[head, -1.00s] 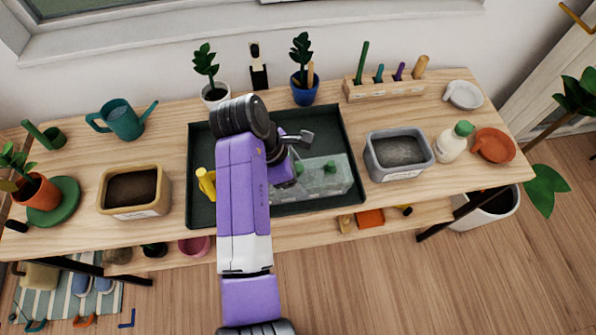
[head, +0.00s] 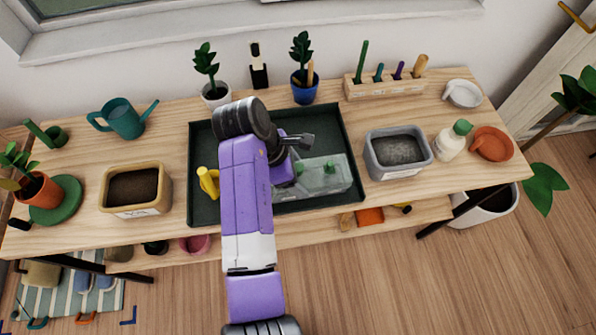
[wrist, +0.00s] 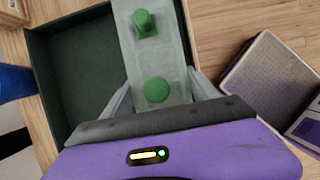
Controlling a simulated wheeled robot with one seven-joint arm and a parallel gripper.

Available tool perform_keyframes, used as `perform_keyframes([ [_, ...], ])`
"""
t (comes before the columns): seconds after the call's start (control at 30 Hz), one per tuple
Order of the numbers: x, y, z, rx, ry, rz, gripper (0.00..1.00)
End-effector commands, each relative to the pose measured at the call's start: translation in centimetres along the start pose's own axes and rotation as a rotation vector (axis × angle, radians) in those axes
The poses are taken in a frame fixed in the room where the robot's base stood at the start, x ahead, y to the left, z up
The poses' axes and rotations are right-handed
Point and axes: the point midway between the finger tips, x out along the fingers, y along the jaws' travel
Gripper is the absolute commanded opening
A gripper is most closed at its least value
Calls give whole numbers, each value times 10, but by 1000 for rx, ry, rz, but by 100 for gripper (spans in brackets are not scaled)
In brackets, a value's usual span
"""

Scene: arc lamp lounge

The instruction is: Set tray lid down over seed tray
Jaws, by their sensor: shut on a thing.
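The tray lid (head: 328,176) is a clear, greyish long cover with two green knobs, inside the dark green work tray. It also shows in the wrist view (wrist: 172,65), running away from my gripper. My gripper (wrist: 160,95) is shut on the lid near its close end, with one finger on each side and a green knob between them. In the head view my arm hides the lid's left end and most of the gripper. I cannot make out a separate seed tray under the lid, or whether the lid touches anything below.
The dark green work tray (head: 203,135) has a raised rim. A yellow object (head: 208,182) lies at its left. A grey soil bin (head: 398,150) stands close on the right, a tan soil bin (head: 135,188) on the left. Potted plants (head: 303,85) stand behind.

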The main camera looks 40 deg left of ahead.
Motion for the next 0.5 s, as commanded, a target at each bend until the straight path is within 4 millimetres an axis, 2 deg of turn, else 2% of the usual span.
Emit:
perform_keyframes([
  [0.27,1,0,0,1,0,0,24],
  [0.3,1,0,0,1,0,0,71],
  [0.4,1,0,0,1,0,0,90],
  [0.43,1,0,0,1,0,0,94],
  [0.5,1,0,0,1,0,0,94],
])
